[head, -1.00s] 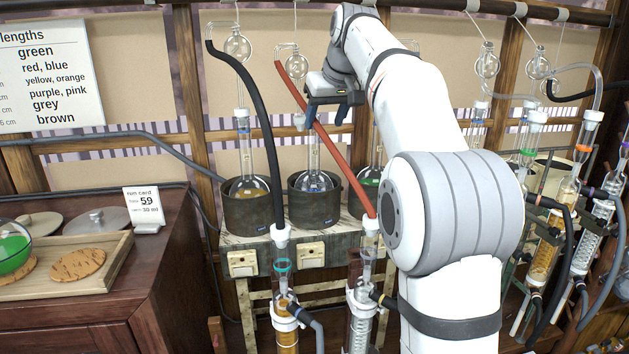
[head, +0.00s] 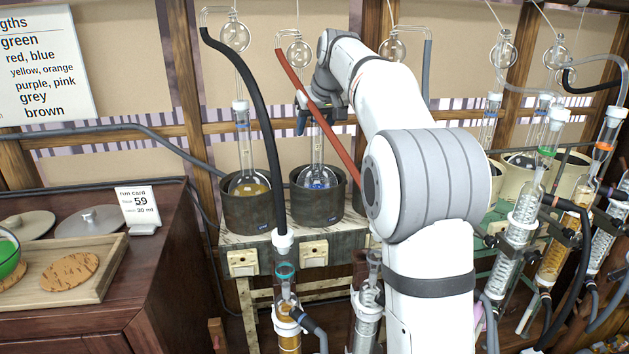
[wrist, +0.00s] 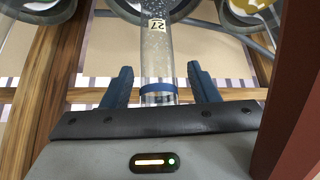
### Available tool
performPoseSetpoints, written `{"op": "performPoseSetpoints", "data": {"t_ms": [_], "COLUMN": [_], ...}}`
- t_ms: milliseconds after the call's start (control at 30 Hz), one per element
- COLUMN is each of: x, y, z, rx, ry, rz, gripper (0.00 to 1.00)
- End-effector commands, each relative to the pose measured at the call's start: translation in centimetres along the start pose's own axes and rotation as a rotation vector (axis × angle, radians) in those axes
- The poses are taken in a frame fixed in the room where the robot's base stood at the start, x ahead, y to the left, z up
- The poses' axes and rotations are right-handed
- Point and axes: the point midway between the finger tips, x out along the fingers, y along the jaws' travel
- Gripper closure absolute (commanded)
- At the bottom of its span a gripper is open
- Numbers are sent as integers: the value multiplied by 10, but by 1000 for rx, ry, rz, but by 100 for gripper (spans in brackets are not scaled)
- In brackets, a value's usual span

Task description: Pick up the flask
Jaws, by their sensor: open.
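The flask in line with my gripper has a long clear neck and a round bulb with blue contents, and stands in a dark round heating pot (head: 317,212). Its neck (head: 318,150) rises toward my gripper (head: 318,121). In the wrist view the neck (wrist: 158,55), with a "27" tag and a blue band, runs between the two blue fingers of my gripper (wrist: 159,72). The fingers are open, with a gap on each side of the neck. The flask's bulb is partly cut off at the wrist view's top edge.
A red-brown hose (head: 330,125) slants close by my gripper. A black hose (head: 262,110) hangs to the left. A yellow-filled flask (head: 248,185) stands in the left pot. Glass condensers (head: 520,225) crowd the right. A glass bulb (head: 299,53) hangs above.

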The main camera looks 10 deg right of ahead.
Motion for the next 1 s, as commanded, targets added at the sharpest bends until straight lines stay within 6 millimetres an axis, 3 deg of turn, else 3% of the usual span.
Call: {"op": "performPoseSetpoints", "data": {"t_ms": [233,867,1000], "x": [2,1,1], "y": [2,2,3], "z": [1,1,1], "rx": [2,3,3], "ry": [-1,0,0], "rz": [1,2,2], "gripper": [47,98,100]}}
